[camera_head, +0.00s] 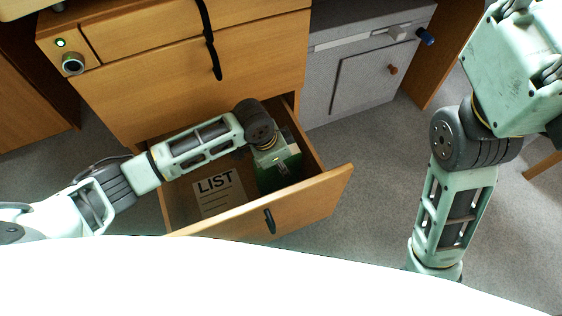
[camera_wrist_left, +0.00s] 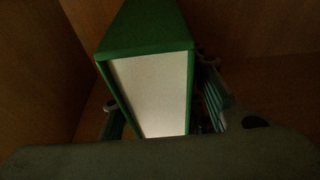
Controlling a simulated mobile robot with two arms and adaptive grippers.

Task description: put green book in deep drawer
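The deep drawer (camera_head: 323,192) is pulled open at the bottom of the wooden cabinet. My left arm reaches down into it, and its gripper (camera_head: 278,172) is inside the drawer at the right side. The green book (camera_head: 291,171) is partly visible below that gripper, inside the drawer walls. In the left wrist view the green book (camera_wrist_left: 150,90) stands between the two fingers, its white page edge facing the camera. The fingers flank it closely; whether both touch it, and whether it rests on the drawer floor, is unclear.
A paper marked LIST (camera_head: 218,192) lies in the drawer left of the book. A closed drawer (camera_head: 190,85) with a black handle is above. A grey cabinet (camera_head: 365,75) stands to the right. A large white surface of mine fills the bottom foreground.

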